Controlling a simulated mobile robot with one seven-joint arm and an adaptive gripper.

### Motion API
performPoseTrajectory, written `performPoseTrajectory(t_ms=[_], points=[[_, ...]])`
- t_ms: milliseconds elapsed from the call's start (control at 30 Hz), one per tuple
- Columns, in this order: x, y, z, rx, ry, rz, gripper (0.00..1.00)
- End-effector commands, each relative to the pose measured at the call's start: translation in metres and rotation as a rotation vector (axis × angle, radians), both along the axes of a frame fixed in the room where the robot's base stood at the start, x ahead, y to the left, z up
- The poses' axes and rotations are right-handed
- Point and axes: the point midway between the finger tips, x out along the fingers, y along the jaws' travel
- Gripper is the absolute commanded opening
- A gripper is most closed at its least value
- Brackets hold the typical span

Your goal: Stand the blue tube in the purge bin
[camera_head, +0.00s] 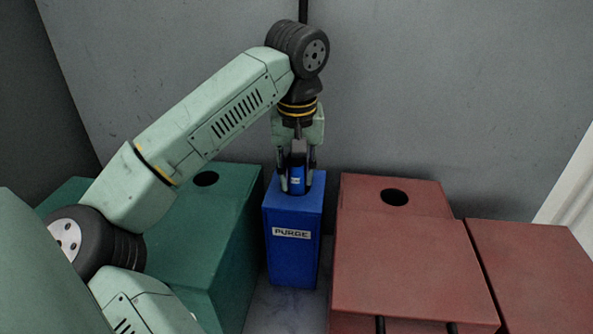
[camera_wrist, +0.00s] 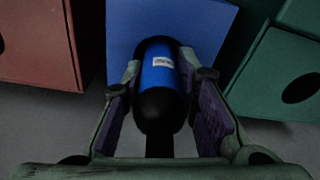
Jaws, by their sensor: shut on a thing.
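The blue tube (camera_head: 297,181) is upright, with a dark end on top and a small white label. It also shows in the wrist view (camera_wrist: 158,72). My gripper (camera_head: 298,178) is shut on the tube, one finger on each side, pointing down. The purge bin (camera_head: 292,247) is a tall blue box with a white "PURGE" label. The tube's lower part is at the opening in the bin's top; its lower end is hidden, so I cannot tell how deep it sits. The bin's blue top shows around the tube in the wrist view (camera_wrist: 122,27).
A green box (camera_head: 225,215) with a round hole stands left of the bin. A red box (camera_head: 400,240) with a round hole stands to the right, with another red box (camera_head: 535,260) beyond it. A grey wall (camera_head: 420,90) is behind them.

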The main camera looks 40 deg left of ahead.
Motion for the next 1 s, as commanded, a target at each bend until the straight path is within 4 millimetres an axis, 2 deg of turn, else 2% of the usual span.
performPoseTrajectory(t_ms=[200,233,567,867,1000], points=[[0.0,0.0,0.0,0.001,-0.001,0.0,0.0],[0.0,0.0,0.0,0.001,-0.001,0.0,0.28],[0.0,0.0,0.0,0.0,0.0,0.0,0.51],[0.0,0.0,0.0,0.0,0.0,0.0,0.51],[-0.001,-0.001,0.012,0.001,-0.001,0.0,0.51]])
